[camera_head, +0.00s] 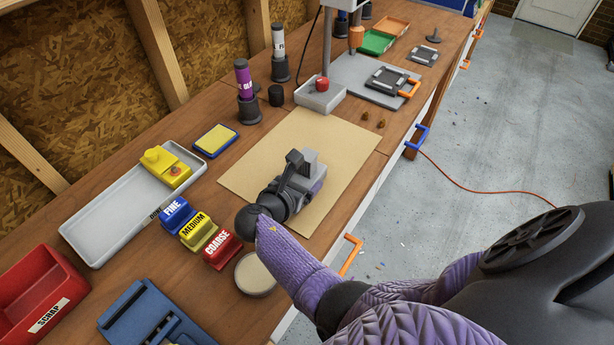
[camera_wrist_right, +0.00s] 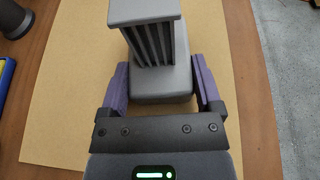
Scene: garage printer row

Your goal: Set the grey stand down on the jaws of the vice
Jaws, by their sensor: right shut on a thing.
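My right gripper (camera_head: 292,190) is shut on the grey stand (camera_head: 309,163), over the tan sheet on the bench. In the right wrist view the stand (camera_wrist_right: 150,45) has a wide base, a ribbed column and a flat top. The purple fingers of the right gripper (camera_wrist_right: 163,90) lie on both sides of its base. I cannot tell whether the stand touches the sheet. What looks like the vice (camera_head: 388,82), flat and dark with an orange handle, is on a grey plate farther up the bench. My left gripper is not in view.
The tan sheet (camera_head: 290,133) is otherwise mostly clear. A light tray with a red-topped thing (camera_head: 320,95) stands beyond it. Blue, yellow and red labelled blocks (camera_head: 200,232) and a round lid (camera_head: 254,274) are at the near left. The upright post (camera_head: 327,45) stands near the vice.

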